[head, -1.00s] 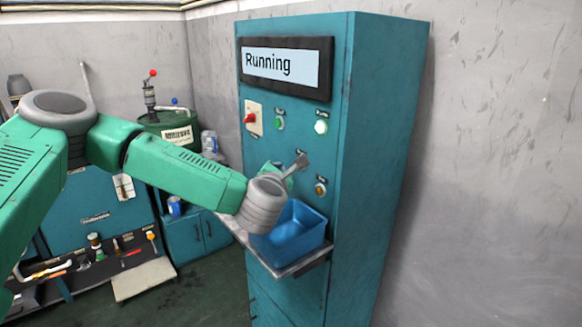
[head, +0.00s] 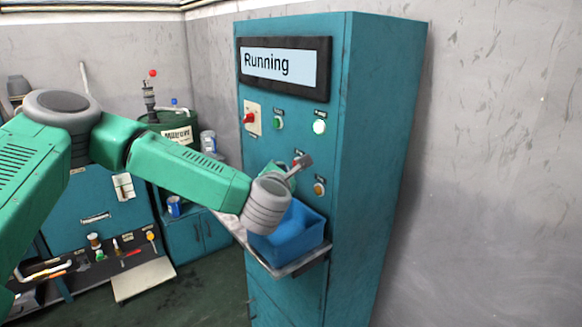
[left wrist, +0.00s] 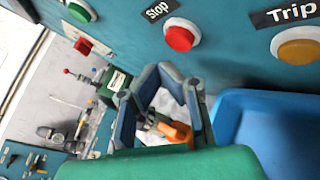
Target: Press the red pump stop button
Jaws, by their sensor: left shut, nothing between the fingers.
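The teal cabinet (head: 377,150) has a screen (head: 280,66) reading "Running". In the left wrist view the round red button (left wrist: 179,39) labelled "Stop" is on the panel, just above my fingers in the picture. An orange button (left wrist: 299,50) labelled "Trip" is to its right, and a green button (left wrist: 82,11) is to its left. My left gripper (head: 304,162) is in front of the panel above the blue bin, with its fingers shut and empty. It mostly hides the stop button in the head view. I cannot tell whether it touches the panel. My right gripper is not in view.
The blue bin (head: 308,246) stands on a shelf (head: 283,269) below the buttons, close under my left wrist. A red switch (head: 249,118), a green button (head: 278,122) and a pale lit button (head: 319,127) are higher on the cabinet. A workbench with tools is behind at left.

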